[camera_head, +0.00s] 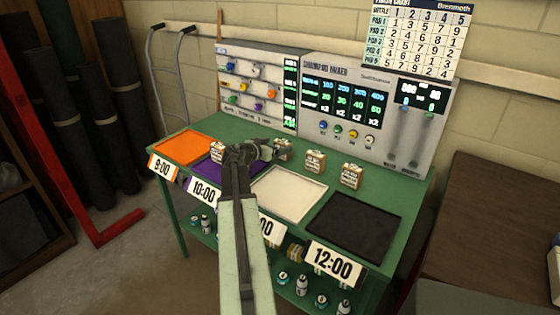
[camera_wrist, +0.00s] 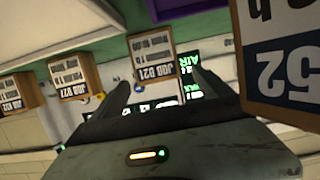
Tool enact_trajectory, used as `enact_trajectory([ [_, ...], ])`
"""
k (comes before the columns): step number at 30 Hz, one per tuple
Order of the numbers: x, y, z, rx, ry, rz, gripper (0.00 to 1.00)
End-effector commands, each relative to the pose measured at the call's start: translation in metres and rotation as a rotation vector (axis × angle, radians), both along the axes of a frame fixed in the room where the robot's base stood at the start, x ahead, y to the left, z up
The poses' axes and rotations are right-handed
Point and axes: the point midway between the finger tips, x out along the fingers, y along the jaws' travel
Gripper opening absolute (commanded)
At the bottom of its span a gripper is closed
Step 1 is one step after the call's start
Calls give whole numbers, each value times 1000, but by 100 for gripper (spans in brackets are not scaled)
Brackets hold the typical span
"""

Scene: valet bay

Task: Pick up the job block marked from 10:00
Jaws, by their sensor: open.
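Several small wooden job blocks with printed white labels stand in a row behind the coloured trays. In the head view there is a left block (camera_head: 217,151), a partly hidden block (camera_head: 283,148) and two to the right (camera_head: 315,162). My gripper (camera_head: 266,147) is open beside the partly hidden block. In the wrist view, which is upside down, a block reading JOB 821 (camera_wrist: 152,54) shows ahead between the open fingers (camera_wrist: 162,80). JOB 827 (camera_wrist: 70,77) is left of it. A larger, nearer block (camera_wrist: 285,60) is cut off at right. Their "from" times are unreadable.
The green bench holds orange (camera_head: 186,147), purple (camera_head: 212,174), white (camera_head: 289,192) and black (camera_head: 352,225) trays, signed 9:00, 10:00, partly hidden, and 12:00. A control panel (camera_head: 340,95) stands close behind the blocks. Bottles fill the shelf below.

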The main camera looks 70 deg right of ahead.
Motion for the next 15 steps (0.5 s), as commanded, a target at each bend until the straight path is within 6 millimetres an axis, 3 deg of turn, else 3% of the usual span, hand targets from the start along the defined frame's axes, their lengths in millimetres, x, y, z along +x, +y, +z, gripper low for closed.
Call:
enact_trajectory([
  [15,-10,-41,-13,2,-1,1,89],
])
